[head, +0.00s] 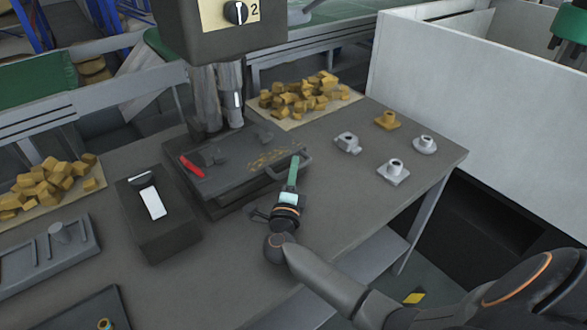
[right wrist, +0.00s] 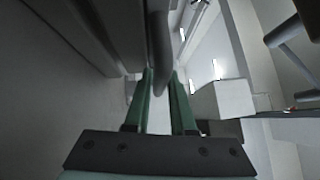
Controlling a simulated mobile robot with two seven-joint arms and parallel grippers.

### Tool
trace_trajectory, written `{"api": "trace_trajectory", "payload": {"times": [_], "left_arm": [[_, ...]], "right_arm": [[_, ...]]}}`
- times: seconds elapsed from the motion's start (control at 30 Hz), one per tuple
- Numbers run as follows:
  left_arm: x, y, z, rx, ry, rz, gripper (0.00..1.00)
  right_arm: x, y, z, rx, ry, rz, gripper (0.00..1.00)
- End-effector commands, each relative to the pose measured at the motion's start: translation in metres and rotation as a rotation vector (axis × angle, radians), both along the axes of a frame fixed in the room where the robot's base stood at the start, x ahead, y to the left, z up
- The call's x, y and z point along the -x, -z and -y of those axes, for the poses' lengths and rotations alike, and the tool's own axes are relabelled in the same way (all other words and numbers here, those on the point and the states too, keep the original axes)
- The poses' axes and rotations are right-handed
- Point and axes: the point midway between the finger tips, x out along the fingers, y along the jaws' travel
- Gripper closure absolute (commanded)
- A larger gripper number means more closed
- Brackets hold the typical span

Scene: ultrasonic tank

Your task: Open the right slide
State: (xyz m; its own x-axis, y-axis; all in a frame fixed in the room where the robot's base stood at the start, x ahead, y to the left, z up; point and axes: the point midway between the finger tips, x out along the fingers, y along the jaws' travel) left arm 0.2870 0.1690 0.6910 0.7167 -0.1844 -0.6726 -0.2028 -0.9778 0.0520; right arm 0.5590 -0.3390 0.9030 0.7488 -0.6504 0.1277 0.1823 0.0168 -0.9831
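The right slide shows in the head view as a dark flat unit (head: 232,172) with a scratched top. A thin grey bar handle (head: 308,161) runs along its right edge. My right gripper (head: 293,163) is at this handle, its green fingers pointing at the slide's edge. In the right wrist view the grey handle (right wrist: 159,45) passes between the two green fingertips (right wrist: 160,78). The narrow gap between them looks filled by the handle, so the gripper looks shut on it. The far side of the grip is hidden. My left gripper is not in view.
A red-handled tool (head: 191,166) lies on the slide unit. A dark box (head: 157,215) stands to its left. Small grey fittings (head: 393,172) and an ochre one (head: 387,120) sit to the right. Ochre blocks (head: 305,95) lie behind. The table front right of my gripper is clear.

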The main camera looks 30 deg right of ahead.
Motion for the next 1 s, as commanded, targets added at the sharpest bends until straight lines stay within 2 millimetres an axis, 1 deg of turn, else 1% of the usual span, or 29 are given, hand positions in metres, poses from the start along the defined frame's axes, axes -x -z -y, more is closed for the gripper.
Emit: {"api": "trace_trajectory", "payload": {"times": [0.03,0.17,0.2,1.0], "left_arm": [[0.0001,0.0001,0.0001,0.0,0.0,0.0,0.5],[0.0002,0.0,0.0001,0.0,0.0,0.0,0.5],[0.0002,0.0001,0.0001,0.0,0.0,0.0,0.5],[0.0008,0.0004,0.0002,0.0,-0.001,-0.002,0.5]], "right_arm": [[-0.0001,-0.0001,0.0001,0.0,0.0,0.0,0.84],[-0.0001,-0.0001,0.0001,0.0,0.0,0.0,0.98],[-0.0001,-0.0001,0.0001,0.0,0.0,0.0,1.0],[-0.0002,-0.0004,0.0003,0.001,0.0,0.001,1.0]]}}
